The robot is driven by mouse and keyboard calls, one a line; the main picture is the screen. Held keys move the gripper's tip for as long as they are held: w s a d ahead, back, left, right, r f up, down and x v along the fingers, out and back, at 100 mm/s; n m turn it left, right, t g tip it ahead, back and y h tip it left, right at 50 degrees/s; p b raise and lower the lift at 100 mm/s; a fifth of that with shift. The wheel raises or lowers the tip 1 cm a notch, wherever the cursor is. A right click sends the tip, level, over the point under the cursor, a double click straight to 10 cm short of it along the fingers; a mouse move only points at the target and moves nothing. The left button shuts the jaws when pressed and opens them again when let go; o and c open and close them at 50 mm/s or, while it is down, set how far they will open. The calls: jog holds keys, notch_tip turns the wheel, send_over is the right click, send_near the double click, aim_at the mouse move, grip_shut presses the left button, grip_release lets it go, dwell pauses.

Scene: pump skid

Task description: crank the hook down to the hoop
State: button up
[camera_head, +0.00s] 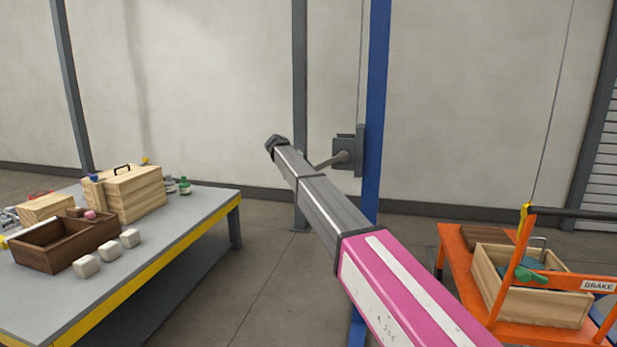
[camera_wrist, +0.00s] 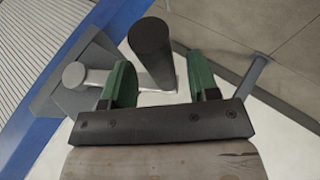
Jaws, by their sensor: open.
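The winch (camera_head: 345,148) is a grey box on the blue post (camera_head: 376,105) in the head view. A short grey shaft runs from it toward the left and goes behind the long grey and pink body in the foreground. In the wrist view, the grey crank arm (camera_wrist: 150,84) runs from a round hub at the left to a dark cylindrical crank handle (camera_wrist: 151,45). My gripper (camera_wrist: 160,75) has its two green fingers apart, one on each side of the handle in the picture. I cannot tell whether they touch it. The hook and hoop are not in view.
A grey table (camera_head: 190,225) with a yellow edge stands at the left, with wooden boxes, bottles and white cubes on it. An orange cart (camera_head: 455,262) with a wooden crate (camera_head: 545,306) stands at the right. Bare floor lies between the table and the post.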

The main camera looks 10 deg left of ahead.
jog(key=v, duration=0.8)
jog(key=shift+r, duration=0.1)
dwell(1.0)
